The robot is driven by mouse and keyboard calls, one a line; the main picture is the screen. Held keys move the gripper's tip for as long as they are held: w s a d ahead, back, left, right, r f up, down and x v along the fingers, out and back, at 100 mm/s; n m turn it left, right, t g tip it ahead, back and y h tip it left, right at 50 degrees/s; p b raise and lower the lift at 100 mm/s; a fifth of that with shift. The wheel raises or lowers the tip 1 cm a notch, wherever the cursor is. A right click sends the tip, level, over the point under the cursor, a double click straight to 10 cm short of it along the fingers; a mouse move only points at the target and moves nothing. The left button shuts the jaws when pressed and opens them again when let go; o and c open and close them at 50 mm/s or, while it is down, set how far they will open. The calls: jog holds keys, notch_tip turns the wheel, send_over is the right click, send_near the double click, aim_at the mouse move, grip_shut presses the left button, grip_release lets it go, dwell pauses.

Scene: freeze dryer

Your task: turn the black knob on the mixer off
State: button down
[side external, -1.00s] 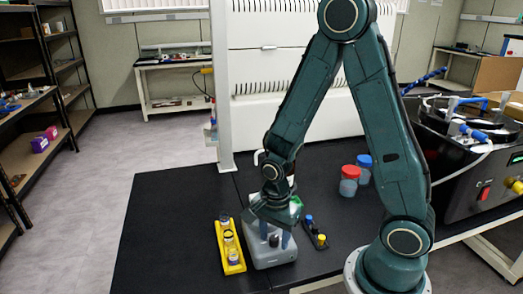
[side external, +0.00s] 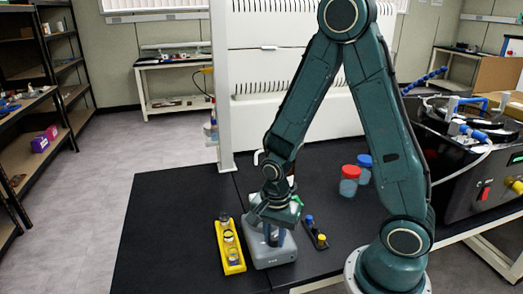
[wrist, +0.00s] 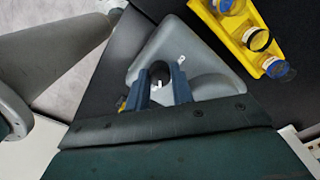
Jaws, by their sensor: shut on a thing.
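The grey mixer (side external: 270,258) stands on the black bench mat, right of a yellow rack. It also fills the middle of the wrist view (wrist: 195,52). My gripper (side external: 274,238) points down over the mixer's front. In the wrist view my gripper's two blue fingers (wrist: 161,82) are on either side of the dark knob (wrist: 160,70) and shut on it. The knob is mostly hidden by the fingers in the side view. Its small white mark shows between the fingers in the wrist view.
The yellow rack (side external: 225,250) with vials stands close left of the mixer. A small black rack (side external: 315,236) stands close right. Red-capped (side external: 349,182) and blue-capped (side external: 364,168) bottles stand farther back. The mat left of the yellow rack is clear.

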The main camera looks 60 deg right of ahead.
jog(key=n, duration=1)
jog(key=shift+n, duration=0.3)
jog(key=n, duration=0.3)
jog(key=shift+n, duration=0.3)
jog(key=n, duration=0.3)
jog(key=shift+n, duration=0.3)
jog(key=n, duration=0.4)
jog(key=c, duration=1.2)
grip_release()
jog(key=shift+r, duration=0.2)
